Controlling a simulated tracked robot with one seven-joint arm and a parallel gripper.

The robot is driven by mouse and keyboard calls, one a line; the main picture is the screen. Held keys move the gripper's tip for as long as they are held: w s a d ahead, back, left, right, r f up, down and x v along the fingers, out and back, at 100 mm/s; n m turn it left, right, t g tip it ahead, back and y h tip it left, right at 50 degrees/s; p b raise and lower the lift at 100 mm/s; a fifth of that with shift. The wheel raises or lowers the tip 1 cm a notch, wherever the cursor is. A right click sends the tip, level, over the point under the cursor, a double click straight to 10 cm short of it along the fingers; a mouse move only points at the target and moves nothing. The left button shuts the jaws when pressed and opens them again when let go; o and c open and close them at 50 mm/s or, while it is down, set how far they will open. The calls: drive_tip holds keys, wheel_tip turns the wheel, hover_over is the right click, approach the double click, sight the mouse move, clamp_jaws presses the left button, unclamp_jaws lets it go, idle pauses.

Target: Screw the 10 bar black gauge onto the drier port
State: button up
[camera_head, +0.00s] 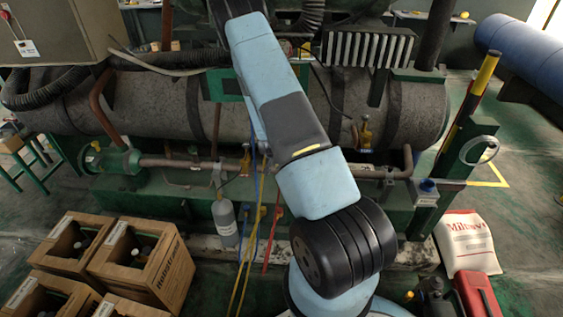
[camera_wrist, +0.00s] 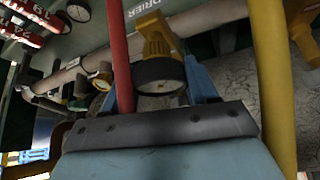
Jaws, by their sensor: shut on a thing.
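In the wrist view my gripper (camera_wrist: 158,92) has its blue fingers closed on a round gauge (camera_wrist: 160,76) with a thick black rim. Its marking is too dark and small to read. A yellow brass fitting (camera_wrist: 155,36) stands directly behind and above the gauge, under a pipe near the "DRIER" lettering (camera_wrist: 137,8). I cannot tell whether the gauge touches this fitting or is threaded on it. In the head view my arm hides the gripper and the gauge.
A red hose (camera_wrist: 119,62) crosses close left of the gauge and a yellow hose (camera_wrist: 272,85) close right. Another gauge (camera_wrist: 78,11) is at upper left. In the head view, wooden crates (camera_head: 143,262) stand at lower left, a grey cylinder (camera_head: 225,222) nearby, and a white bag (camera_head: 464,242) at right.

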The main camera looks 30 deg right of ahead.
drive_tip(key=shift+m, duration=0.4)
drive_tip(key=shift+a+f+m+g+h, duration=0.1)
drive_tip(key=shift+m+g+h, duration=0.5)
drive_tip(key=shift+m, duration=0.5)
drive_tip(key=shift+s+m+g, duration=0.1)
drive_tip(key=shift+m+g, duration=0.3)
drive_tip(key=shift+m, duration=0.1)
drive_tip(key=shift+s+f+m, duration=0.1)
drive_tip(key=shift+m, duration=0.2)
drive_tip(key=shift+m+g, duration=0.6)
drive_tip(key=shift+m, duration=0.1)
drive_tip(key=o, duration=1.2)
drive_tip(key=shift+c, duration=0.2)
drive_tip(key=shift+o, duration=0.2)
drive_tip(key=shift+r, duration=0.25)
drive_tip(key=shift+r, duration=2.1)
